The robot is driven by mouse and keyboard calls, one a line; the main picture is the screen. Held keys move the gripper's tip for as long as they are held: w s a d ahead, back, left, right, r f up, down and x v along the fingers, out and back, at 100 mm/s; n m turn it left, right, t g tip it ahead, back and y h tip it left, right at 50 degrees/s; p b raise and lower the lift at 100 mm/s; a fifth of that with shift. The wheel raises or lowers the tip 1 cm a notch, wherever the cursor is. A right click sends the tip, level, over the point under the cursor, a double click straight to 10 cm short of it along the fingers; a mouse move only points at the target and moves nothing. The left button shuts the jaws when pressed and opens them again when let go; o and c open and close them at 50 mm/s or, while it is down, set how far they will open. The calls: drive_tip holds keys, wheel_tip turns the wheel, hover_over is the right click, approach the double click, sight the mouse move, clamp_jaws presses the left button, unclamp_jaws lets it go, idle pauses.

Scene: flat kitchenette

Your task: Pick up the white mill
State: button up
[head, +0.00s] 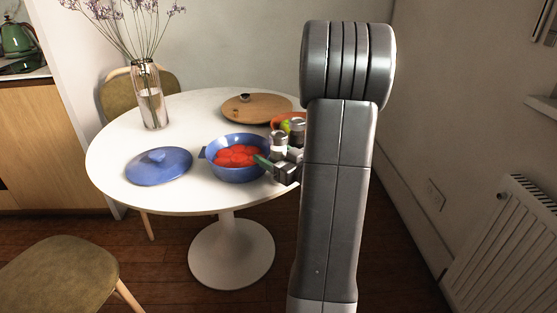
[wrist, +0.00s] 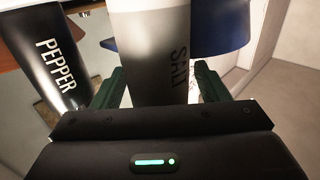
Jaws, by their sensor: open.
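The white mill (wrist: 162,60), marked SALT, stands large in the wrist view between the two green fingers of my gripper (wrist: 160,82). My gripper is open, with a finger on either side of the mill; a gap shows at the left finger. The mill's ends are cut off or hidden by my gripper. In the head view my gripper (head: 276,168) is at the right side of the table beside the blue pot, partly hidden by my arm. Two silver-topped mills show close by there, too small to tell apart surely.
A black mill (wrist: 62,62) marked PEPPER stands just left of the white one in the wrist view. The blue pot (head: 238,173) with red contents, its blue lid (head: 160,167), a wooden board (head: 256,108) and a glass vase (head: 151,98) share the round white table (head: 110,155).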

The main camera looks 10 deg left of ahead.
drive_tip(key=c, duration=1.2)
